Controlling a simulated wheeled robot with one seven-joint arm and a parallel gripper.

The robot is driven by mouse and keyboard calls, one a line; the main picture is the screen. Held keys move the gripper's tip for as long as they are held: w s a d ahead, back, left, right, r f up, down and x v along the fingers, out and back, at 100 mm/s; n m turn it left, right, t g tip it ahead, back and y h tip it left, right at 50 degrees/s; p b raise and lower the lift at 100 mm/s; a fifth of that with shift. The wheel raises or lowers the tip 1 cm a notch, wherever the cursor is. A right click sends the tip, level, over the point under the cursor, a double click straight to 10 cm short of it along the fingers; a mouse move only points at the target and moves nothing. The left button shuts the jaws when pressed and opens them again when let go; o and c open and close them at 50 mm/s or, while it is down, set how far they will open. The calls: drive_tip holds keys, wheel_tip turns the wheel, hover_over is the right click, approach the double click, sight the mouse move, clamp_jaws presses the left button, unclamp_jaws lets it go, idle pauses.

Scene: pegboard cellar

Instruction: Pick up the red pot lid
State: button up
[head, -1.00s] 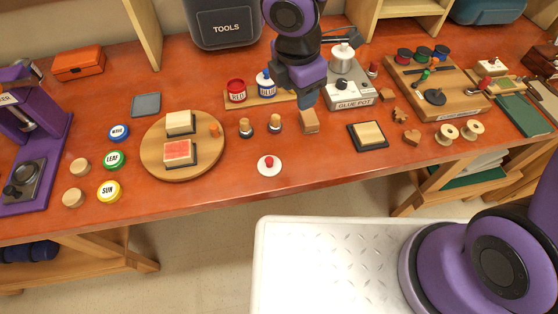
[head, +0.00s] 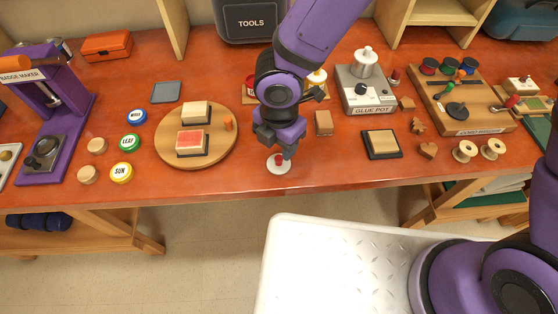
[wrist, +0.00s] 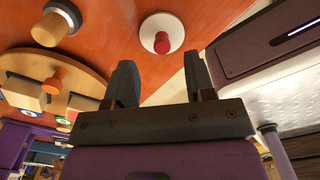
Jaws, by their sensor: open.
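The red pot lid (head: 279,165), a small white disc with a red knob, lies flat on the orange workbench near its front edge. My gripper (head: 281,151) is pointed down just above and behind it, its lower end overlapping the lid's far side in the head view. In the wrist view the lid (wrist: 161,34) lies out past the two open fingers of my gripper (wrist: 159,76), roughly in line with the gap between them. Nothing is between the fingers. The red pot (head: 250,84) is mostly hidden behind my arm.
Left of the gripper is a round wooden board (head: 170,150) with stamp blocks. Right are a small wooden block (head: 324,122), a stamp pad (head: 381,143) and the glue pot (head: 368,92). The bench front (head: 320,175) beside the lid is clear.

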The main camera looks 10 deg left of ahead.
sight(279, 157)
drive_tip(key=shift+s+f, duration=0.15)
drive_tip(key=shift+f, duration=2.35)
clamp_jaws()
